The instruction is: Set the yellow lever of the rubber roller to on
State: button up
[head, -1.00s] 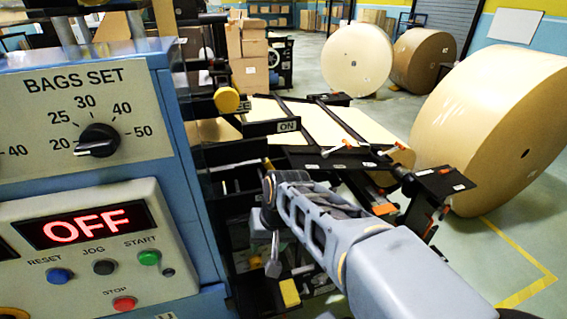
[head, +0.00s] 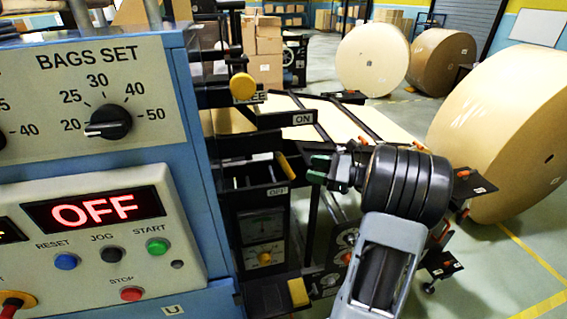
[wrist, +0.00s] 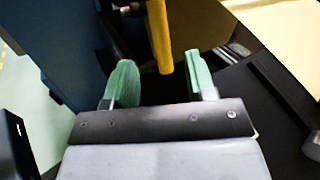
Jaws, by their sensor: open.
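The yellow lever (head: 286,166) of the rubber roller sits on the dark machine frame, tilted, just above the OFF label (head: 277,190) and below the ON label (head: 303,119). My gripper (head: 318,169) is open, with green fingertips pointing left, just right of the lever in the head view. In the wrist view the lever (wrist: 160,38) reaches down into the gap between the open fingers (wrist: 160,80), closer to the right finger. I cannot tell whether it touches a finger. The lever's pivot is hidden.
A second yellow knob (head: 243,86) is above the lever, by another label. The blue control cabinet (head: 190,110) with an OFF display stands close on the left. Large kraft rolls (head: 505,130) stand on the right. Dark bars and a paper web lie behind my gripper.

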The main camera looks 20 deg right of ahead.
aim_at(284, 163)
jog(key=p+x, duration=0.1)
jog(key=x, duration=0.8)
jog(key=shift+w+a, duration=0.2)
jog(key=shift+a, duration=0.1)
grip_shut()
